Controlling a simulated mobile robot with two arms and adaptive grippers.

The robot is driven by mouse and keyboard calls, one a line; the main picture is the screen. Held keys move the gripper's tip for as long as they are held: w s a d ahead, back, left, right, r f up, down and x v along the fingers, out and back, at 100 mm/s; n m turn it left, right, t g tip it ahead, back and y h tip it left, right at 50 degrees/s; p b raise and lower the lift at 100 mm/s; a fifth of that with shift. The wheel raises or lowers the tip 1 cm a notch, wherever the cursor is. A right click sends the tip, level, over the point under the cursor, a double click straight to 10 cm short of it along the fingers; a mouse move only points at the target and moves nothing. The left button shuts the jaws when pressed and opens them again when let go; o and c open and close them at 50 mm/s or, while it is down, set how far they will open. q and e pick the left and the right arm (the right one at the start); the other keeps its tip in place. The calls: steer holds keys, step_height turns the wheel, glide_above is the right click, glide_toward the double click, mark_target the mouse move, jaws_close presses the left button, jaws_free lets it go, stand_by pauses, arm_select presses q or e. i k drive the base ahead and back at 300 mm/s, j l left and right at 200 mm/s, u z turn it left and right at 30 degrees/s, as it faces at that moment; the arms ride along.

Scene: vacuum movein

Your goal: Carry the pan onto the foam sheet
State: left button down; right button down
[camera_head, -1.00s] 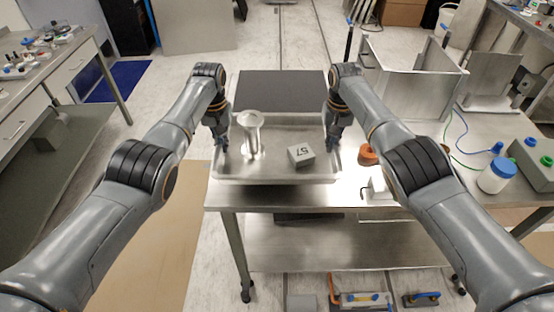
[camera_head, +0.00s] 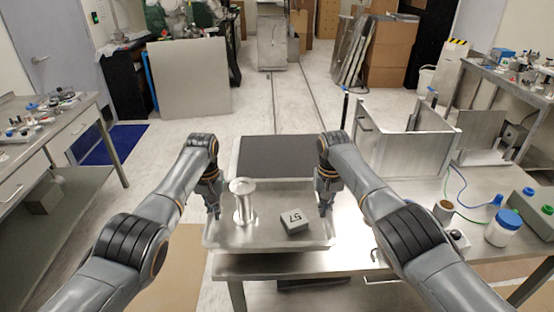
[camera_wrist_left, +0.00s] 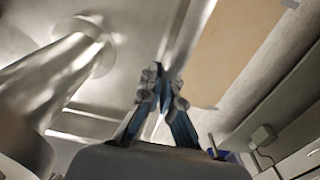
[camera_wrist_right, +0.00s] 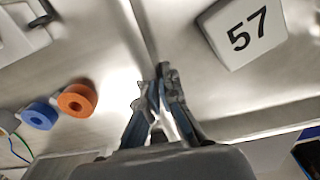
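The pan (camera_head: 265,243) is a shallow bright metal tray in the middle of the head view. It holds a metal flanged spool (camera_head: 243,205), upright at its left, and a grey block marked 57 (camera_head: 294,223) at its right. The dark grey foam sheet (camera_head: 275,156) lies flat just behind the pan. My left gripper (camera_head: 216,213) is at the pan's left rim; the left wrist view shows its fingers (camera_wrist_left: 162,92) closed about the rim. My right gripper (camera_head: 326,210) is at the right rim, its fingers (camera_wrist_right: 156,92) likewise closed about it. I cannot tell whether the pan is raised.
Right of the pan stand a brown cup (camera_head: 444,212), a white bottle with blue lid (camera_head: 502,228) and a metal open box (camera_head: 400,145). Orange (camera_wrist_right: 77,99) and blue (camera_wrist_right: 40,114) rings show in the right wrist view. A side bench (camera_head: 65,125) stands at left.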

mark_target(284, 154)
steer(key=j+z, duration=0.15)
steer(key=j, duration=0.6)
steer(key=j+z, duration=0.15)
steer(key=j, duration=0.6)
steer(key=i+j+z, duration=0.2)
steer(key=j, duration=0.35)
steer(key=i+j+z, duration=0.1)
steer(key=j+z, duration=0.15)
steer(key=j, duration=0.3)
steer(key=i+j+z, duration=0.2)
steer(key=j, duration=0.4)
steer(key=i+j+z, duration=0.1)
steer(key=i+z, duration=0.15)
steer(key=i, duration=0.2)
steer(key=i+j+z, duration=0.25)
steer(key=i, duration=0.15)
steer(key=i+l, duration=0.1)
